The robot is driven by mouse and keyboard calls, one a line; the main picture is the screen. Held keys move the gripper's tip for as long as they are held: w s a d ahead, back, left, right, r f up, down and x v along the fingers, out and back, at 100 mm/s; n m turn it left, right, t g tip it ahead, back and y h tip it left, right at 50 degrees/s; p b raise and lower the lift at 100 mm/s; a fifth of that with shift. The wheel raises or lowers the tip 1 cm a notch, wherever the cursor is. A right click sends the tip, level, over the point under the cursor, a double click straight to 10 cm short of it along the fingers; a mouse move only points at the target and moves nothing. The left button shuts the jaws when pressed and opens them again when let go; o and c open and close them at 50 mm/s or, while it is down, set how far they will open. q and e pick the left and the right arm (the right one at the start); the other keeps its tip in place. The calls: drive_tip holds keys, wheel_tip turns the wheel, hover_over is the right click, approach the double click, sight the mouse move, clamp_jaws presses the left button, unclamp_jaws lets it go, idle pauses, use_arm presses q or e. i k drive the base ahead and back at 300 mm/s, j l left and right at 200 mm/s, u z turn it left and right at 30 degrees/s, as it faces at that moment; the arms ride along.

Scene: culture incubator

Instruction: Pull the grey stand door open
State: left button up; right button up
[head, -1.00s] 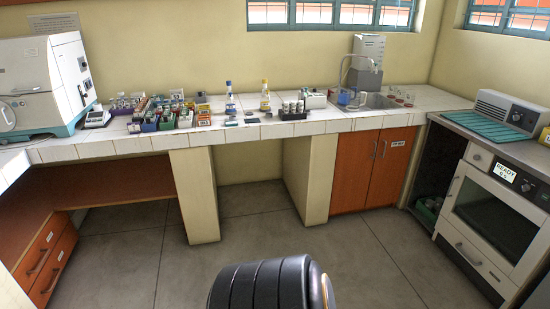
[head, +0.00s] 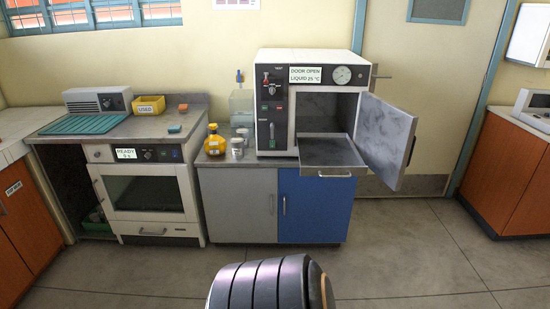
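The grey stand door (head: 240,211) is the left door of the low stand under the incubator. It looks closed, flush beside the blue door (head: 313,207). A vertical handle shows near the grey door's right edge, and another near the blue door's left edge. The white incubator (head: 300,95) stands on the stand with its own door (head: 384,140) swung open to the right and a shelf (head: 330,152) pulled out. Neither of my grippers is in view. Only a dark rounded part of me shows at the bottom centre.
Left of the stand is a white oven (head: 148,190) with a "READY" display. A yellow bottle (head: 215,142) and small jars stand on the stand top. The open incubator door and shelf jut out above the blue door. The grey floor (head: 420,250) in front is clear.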

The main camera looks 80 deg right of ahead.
sight(241, 204)
drive_tip(key=z, duration=2.3)
drive_tip(key=i+z, duration=0.15)
